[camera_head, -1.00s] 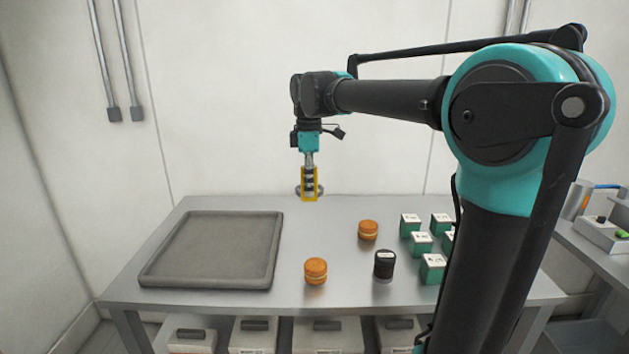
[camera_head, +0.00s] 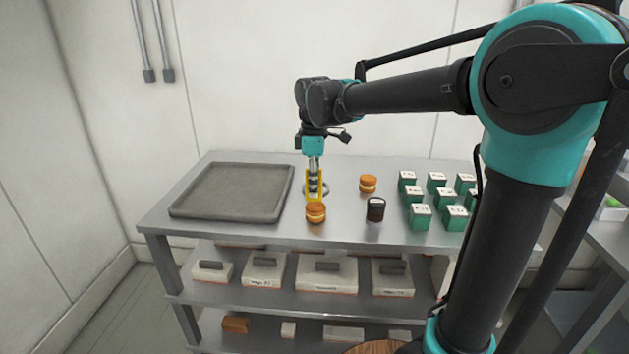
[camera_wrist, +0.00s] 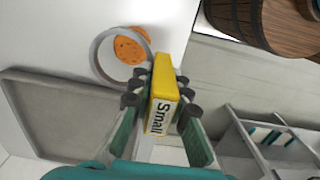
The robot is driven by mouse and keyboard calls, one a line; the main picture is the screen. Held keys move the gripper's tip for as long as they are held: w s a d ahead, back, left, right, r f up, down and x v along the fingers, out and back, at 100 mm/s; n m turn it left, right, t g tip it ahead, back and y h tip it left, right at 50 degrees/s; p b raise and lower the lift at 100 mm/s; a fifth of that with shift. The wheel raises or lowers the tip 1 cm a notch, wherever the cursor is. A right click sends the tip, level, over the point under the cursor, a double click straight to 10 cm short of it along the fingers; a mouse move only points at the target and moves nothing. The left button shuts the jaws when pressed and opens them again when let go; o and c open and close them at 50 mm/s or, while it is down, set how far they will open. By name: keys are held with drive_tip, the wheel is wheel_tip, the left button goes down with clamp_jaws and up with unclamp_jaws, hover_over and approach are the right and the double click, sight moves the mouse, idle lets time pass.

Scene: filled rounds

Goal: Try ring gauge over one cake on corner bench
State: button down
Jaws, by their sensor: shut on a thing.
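My gripper (camera_head: 314,177) is shut on the yellow handle of the ring gauge (camera_head: 308,187), whose label reads "Small" in the wrist view (camera_wrist: 163,100). Its grey ring (camera_wrist: 98,58) sticks out beyond the handle. One orange filled cake (camera_head: 316,213) stands at the bench's front, just in front of the gauge in the head view and partly covering it. In the wrist view an orange cake (camera_wrist: 130,48) shows through the ring, off-centre towards its right side. I cannot tell the height gap. A second cake (camera_head: 368,184) stands further back right on the bench (camera_head: 270,233).
A grey tray (camera_head: 178,212) lies on the bench's left. A black stamp-like object (camera_head: 375,210) stands right of the front cake, and several green boxes (camera_head: 419,217) with white tops stand further right. A wooden barrel (camera_wrist: 235,18) shows in the wrist view.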

sight(314, 200)
drive_tip(key=shift+f, duration=1.75)
drive_tip(key=shift+f, duration=2.2)
drive_tip(key=c, duration=1.4)
unclamp_jaws()
drive_tip(key=shift+o, duration=0.4)
drive_tip(key=o, duration=0.4)
drive_tip(key=shift+r, duration=0.1)
drive_tip(key=shift+r, duration=3.45)
